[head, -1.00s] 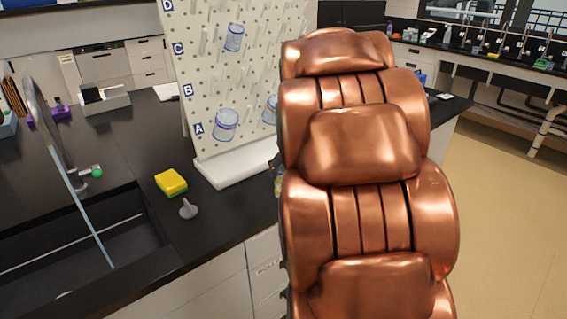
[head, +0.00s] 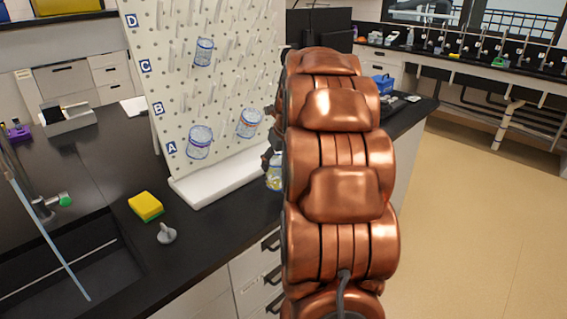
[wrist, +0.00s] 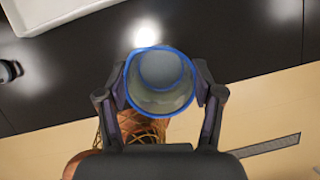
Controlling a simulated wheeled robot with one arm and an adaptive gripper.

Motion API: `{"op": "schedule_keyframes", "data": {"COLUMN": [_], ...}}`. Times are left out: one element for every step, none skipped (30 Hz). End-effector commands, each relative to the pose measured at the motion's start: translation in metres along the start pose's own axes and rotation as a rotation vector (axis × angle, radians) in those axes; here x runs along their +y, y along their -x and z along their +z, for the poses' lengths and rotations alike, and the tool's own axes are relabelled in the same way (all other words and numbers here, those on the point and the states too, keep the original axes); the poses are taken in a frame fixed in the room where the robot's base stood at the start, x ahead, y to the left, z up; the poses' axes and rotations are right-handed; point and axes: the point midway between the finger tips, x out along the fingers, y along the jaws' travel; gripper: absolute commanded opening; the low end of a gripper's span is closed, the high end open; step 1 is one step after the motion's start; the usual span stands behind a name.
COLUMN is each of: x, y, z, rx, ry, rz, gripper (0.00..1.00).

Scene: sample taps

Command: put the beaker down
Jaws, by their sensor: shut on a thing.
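A clear glass beaker (wrist: 160,102) with a blue rim is held between the two fingers of my gripper (wrist: 161,88) in the wrist view, seen from above into its mouth. Behind it are the black counter (wrist: 232,38) and, lower down, the pale floor. In the head view the beaker (head: 274,178) shows partly beside my copper arm, in front of the drying board's base, near the counter's front edge. My arm hides part of it. I cannot tell whether its bottom touches the counter.
A white pegboard (head: 205,95) with several glass vessels on its pegs stands behind on a white base (head: 225,172). A yellow-green sponge (head: 146,206) and a small grey object (head: 167,234) lie to the left, beside the sink (head: 75,265). Bare counter lies between them and the beaker.

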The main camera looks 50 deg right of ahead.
Motion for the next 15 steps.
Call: {"op": "schedule_keyframes", "data": {"x": [-0.007,-0.011,-0.017,-0.02,-0.023,-0.026,-0.029,-0.031,-0.034,-0.035,-0.036,-0.037,-0.038,-0.038,-0.038], "y": [-0.001,-0.002,-0.003,-0.005,-0.007,-0.009,-0.009,-0.01,-0.01,-0.011,-0.011,-0.011,-0.012,-0.012,-0.014], "z": [0.005,0.008,0.01,0.012,0.014,0.016,0.017,0.018,0.02,0.021,0.022,0.022,0.022,0.022,0.021], "rx": [-0.002,-0.003,-0.003,-0.003,-0.002,-0.001,-0.002,-0.002,-0.003,-0.003,-0.004,-0.004,-0.004,-0.004,-0.003], "ry": [-0.001,-0.001,-0.002,-0.002,-0.003,-0.003,-0.003,-0.003,-0.002,-0.002,-0.002,-0.002,-0.002,-0.001,-0.002], "rz": [-0.001,-0.002,-0.002,-0.001,0.0,0.0,0.0,-0.001,-0.002,-0.002,-0.003,-0.003,-0.004,-0.003,-0.002], "gripper": [0.4,0.4,0.4,0.4,0.4,0.4,0.4,0.4,0.4,0.4,0.4,0.4,0.4,0.4,0.4]}}
